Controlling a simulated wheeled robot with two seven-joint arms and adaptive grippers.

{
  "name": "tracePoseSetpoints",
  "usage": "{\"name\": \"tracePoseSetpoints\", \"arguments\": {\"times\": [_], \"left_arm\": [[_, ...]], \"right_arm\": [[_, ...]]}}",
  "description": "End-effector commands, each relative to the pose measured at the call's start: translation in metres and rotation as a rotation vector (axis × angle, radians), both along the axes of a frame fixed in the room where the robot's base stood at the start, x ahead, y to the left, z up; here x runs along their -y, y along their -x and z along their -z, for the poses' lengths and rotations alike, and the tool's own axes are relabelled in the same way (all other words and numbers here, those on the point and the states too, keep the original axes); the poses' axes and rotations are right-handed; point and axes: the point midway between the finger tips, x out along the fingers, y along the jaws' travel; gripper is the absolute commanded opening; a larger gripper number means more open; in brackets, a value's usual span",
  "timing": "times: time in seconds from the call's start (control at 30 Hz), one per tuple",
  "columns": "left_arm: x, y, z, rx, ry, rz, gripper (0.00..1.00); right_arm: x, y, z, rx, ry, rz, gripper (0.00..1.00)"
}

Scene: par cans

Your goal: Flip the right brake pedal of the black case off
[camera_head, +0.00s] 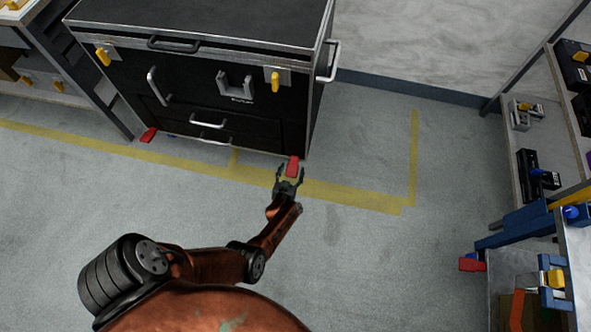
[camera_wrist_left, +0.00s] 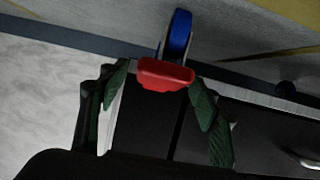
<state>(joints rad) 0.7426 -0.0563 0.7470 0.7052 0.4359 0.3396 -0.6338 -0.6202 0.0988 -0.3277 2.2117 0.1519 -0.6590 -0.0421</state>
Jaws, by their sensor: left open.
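The black case (camera_head: 190,85) stands on the floor at the upper left of the head view. Its right brake pedal (camera_head: 293,166) is a red tab at the foot of the case's front right corner. In the left wrist view the red pedal (camera_wrist_left: 166,75) sits in front of a blue caster wheel (camera_wrist_left: 178,35). My left gripper (camera_head: 289,173) is open, with its fingers on either side of the pedal in the head view. I cannot tell whether it touches the pedal. Another red pedal (camera_head: 148,135) shows at the case's left corner. My right gripper is not in view.
A shelf rack (camera_head: 545,150) with boxes stands at the right. A blue frame (camera_head: 525,222) with a red pedal (camera_head: 472,264) stands at the lower right. Yellow tape (camera_head: 340,190) marks the floor. The floor between case and rack is clear.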

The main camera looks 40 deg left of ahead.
Motion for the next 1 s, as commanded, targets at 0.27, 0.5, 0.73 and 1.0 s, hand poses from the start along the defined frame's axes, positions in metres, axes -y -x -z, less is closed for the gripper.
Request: {"name": "tracePoseSetpoints", "arguments": {"times": [0.27,0.5,0.73,1.0], "left_arm": [[-0.0026,-0.005,0.0021,0.0,0.001,0.0,0.58],[-0.0025,-0.005,0.0018,0.001,0.001,0.001,0.52],[-0.0023,-0.0049,0.002,0.001,0.001,0.001,0.36],[-0.0019,-0.0049,0.0021,0.0,0.002,0.001,0.17]], "right_arm": [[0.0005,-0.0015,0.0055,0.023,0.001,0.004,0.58],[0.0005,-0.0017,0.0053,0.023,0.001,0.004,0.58],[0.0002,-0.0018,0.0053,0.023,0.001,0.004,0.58],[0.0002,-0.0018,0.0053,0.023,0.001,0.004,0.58]]}}
